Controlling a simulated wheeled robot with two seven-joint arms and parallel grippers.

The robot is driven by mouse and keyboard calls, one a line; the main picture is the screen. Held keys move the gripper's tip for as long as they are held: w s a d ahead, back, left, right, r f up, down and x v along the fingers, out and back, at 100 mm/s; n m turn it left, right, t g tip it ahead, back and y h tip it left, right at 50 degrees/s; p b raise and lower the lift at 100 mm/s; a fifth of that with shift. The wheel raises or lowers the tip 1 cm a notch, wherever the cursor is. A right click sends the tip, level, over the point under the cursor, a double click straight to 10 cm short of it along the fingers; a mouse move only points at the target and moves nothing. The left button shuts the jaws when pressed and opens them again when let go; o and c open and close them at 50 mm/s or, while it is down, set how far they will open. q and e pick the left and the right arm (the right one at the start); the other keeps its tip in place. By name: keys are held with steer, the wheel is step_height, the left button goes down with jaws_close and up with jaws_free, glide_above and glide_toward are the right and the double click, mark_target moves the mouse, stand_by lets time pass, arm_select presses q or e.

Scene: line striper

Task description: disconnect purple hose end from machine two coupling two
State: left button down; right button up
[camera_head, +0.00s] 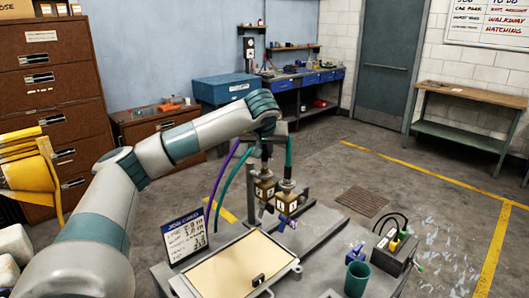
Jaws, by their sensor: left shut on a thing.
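The purple hose (222,178) rises from the floor behind the job card and passes behind my left forearm. My left gripper (267,155) points down over the machine's couplings and is shut on what seems to be the purple hose end. The grip is small and dark, and my wrist partly covers it. Below it is a brass coupling block with a label (264,190). A second labelled brass coupling block (287,204) stands just right and nearer, with a teal hose end (288,160) above it. I cannot tell whether the purple end still touches its coupling.
A teal hose (249,185) loops beside the purple one. A job card (186,236), a shallow tray (240,272), a green cup (357,279) and a dark box with cables (396,250) stand around the couplings. Open floor lies to the right, past a floor grate (361,201).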

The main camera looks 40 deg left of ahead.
steer(key=shift+d+r+p, duration=0.2)
steer(key=shift+r+p, duration=1.05)
steer(key=shift+r, duration=0.1)
